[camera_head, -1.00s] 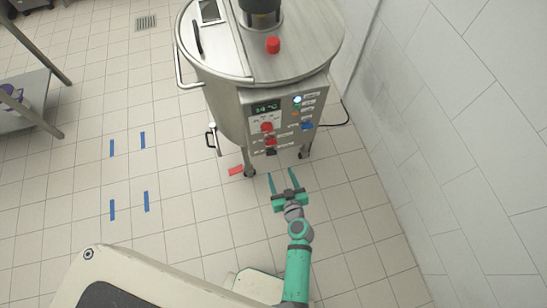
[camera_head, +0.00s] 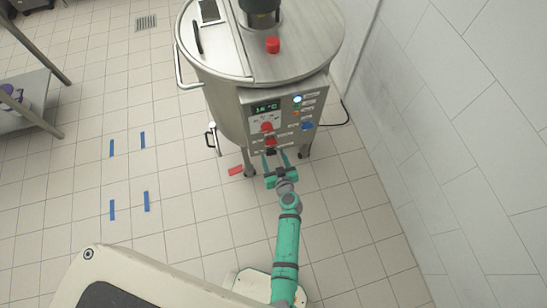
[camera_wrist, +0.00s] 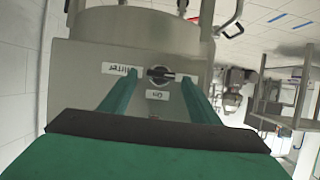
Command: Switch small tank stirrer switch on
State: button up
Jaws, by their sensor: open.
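The small tank (camera_head: 222,105) is a round steel vessel on legs with a control panel on its front. A black rotary switch (camera_wrist: 158,73) sits on a steel panel face in the wrist view, between two white labels and turned upside down in that picture. It lies between my finger lines, ahead of the fingertips. My gripper (camera_head: 274,158) is open, with both green fingers pointing at the lower part of the panel. In the wrist view its fingers (camera_wrist: 157,78) stand on either side of the switch. Whether they touch the panel I cannot tell.
The panel also carries a display (camera_head: 266,107), a red button (camera_head: 267,127) and a blue switch (camera_head: 307,126). A tiled wall (camera_head: 460,110) stands to the right. A steel table (camera_head: 25,105) is at the far left.

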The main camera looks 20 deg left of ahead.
jog(key=c, duration=1.1)
jog(key=shift+o, duration=0.2)
jog(key=shift+d, duration=0.1)
jog(key=m, duration=0.1)
jog(key=m+y, duration=0.1)
jog(key=m+g+y, duration=0.1)
jog(key=shift+w+d+f, duration=0.15)
jog(key=shift+w+d, duration=0.15)
jog(key=shift+d, duration=0.1)
jog(key=m+y, duration=0.1)
jog(key=m, duration=0.2)
jog(key=shift+w+d+f+g+y, duration=0.1)
jog(key=shift+d+f+g+y, duration=0.1)
jog(key=shift+g+y, duration=0.15)
jog(key=shift+d+f+m+y, duration=0.15)
jog(key=shift+m+y, duration=0.45)
jog(key=shift+m, duration=0.65)
jog(key=shift+a+f+m+y, duration=0.1)
jog(key=shift+f+m+y, duration=0.2)
jog(key=shift+m+y, duration=0.65)
jog(key=shift+d+f+m+y, duration=0.1)
jog(key=shift+f+m+y, duration=0.15)
jog(key=shift+m, duration=1.25)
